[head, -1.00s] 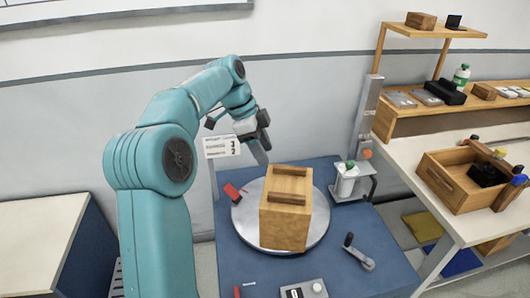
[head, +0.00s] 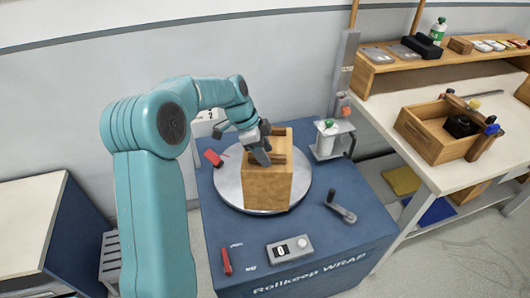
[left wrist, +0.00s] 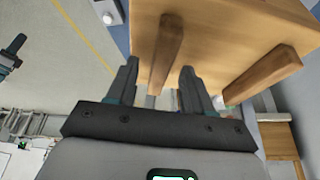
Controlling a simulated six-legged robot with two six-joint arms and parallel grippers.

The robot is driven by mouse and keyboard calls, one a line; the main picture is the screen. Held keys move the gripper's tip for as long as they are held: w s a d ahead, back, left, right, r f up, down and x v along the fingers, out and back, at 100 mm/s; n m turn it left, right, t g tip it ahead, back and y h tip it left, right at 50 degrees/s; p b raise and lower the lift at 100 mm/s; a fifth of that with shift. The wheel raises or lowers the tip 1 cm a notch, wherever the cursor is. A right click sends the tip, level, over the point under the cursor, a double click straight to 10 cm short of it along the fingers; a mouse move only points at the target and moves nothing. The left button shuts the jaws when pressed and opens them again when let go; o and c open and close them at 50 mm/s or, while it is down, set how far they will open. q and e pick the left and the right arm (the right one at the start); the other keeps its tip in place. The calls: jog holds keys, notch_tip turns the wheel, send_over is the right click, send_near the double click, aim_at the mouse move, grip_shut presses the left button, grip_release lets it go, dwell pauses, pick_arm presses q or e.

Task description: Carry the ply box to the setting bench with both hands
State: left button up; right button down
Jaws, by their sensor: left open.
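The ply box (head: 267,187) stands upright on a round grey turntable (head: 229,186) on the blue wrapping machine. It has two wooden battens on top. My left gripper (head: 261,153) is at the top of the box, over its left batten. In the left wrist view the box (left wrist: 220,30) fills the upper right. The open fingers of my left gripper (left wrist: 158,88) point at one batten (left wrist: 165,62), which shows between them; I cannot tell whether they touch it. The other batten (left wrist: 262,76) lies to the right. My right gripper is not seen in the head view. The setting bench cannot be identified for certain.
A light-topped bench (head: 388,112) at the right carries an open wooden tray (head: 430,138) with tools. On the machine are a crank handle (head: 341,207), a control box (head: 289,249) and a red-handled item (head: 226,261). A white-topped cabinet (head: 30,215) stands at the left.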

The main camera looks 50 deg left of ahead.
pick_arm(q)
jog(key=shift+d+f, duration=0.1)
jog(key=shift+f, duration=0.2)
grip_shut()
dwell(1.3)
